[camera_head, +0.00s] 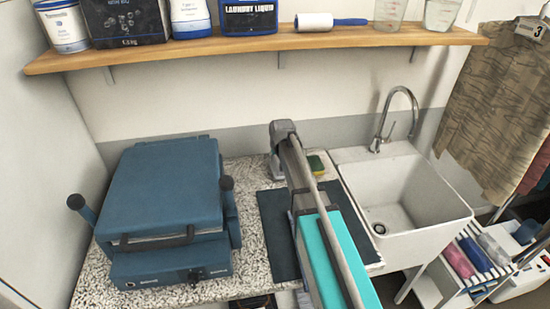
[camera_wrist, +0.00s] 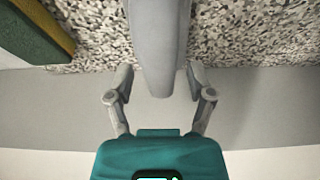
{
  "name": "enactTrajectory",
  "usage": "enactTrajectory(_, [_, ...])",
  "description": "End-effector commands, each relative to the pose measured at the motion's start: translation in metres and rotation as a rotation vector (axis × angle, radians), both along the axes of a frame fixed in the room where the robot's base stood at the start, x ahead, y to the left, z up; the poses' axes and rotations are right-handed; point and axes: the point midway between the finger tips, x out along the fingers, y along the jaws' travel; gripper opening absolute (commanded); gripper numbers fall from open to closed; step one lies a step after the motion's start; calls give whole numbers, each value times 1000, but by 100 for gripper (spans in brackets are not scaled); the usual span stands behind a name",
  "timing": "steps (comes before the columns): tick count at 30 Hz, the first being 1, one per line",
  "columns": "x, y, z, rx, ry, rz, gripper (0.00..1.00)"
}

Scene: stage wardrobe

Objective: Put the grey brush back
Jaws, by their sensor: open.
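My gripper (camera_wrist: 160,76) shows in the wrist view with its two fingers apart above the countertop, close to the wall. A smooth grey rounded shape, which looks like the grey brush (camera_wrist: 160,45), reaches from the top of that view down between the fingers. The fingers stand off both its sides with gaps. Its far end runs out of the frame, and no bristles show. In the head view my arm reaches over the counter to the wall and hides most of the gripper; I cannot make out the brush there.
A green and yellow sponge (camera_head: 316,164) lies beside my arm's end. A dark mat (camera_head: 277,232) lies under the arm. A blue press (camera_head: 165,200) stands left, a white sink (camera_head: 405,210) right. A wooden shelf (camera_head: 250,43) with bottles and a lint roller (camera_head: 328,21) hangs above.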

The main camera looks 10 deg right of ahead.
Motion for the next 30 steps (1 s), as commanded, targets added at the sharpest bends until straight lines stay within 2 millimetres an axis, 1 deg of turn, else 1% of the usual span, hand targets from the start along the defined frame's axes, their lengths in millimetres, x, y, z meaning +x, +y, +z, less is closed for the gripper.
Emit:
enactTrajectory(1, [-2,0,7,0,0,0,69])
enactTrajectory(30, [-35,1,88,0,0,0,69])
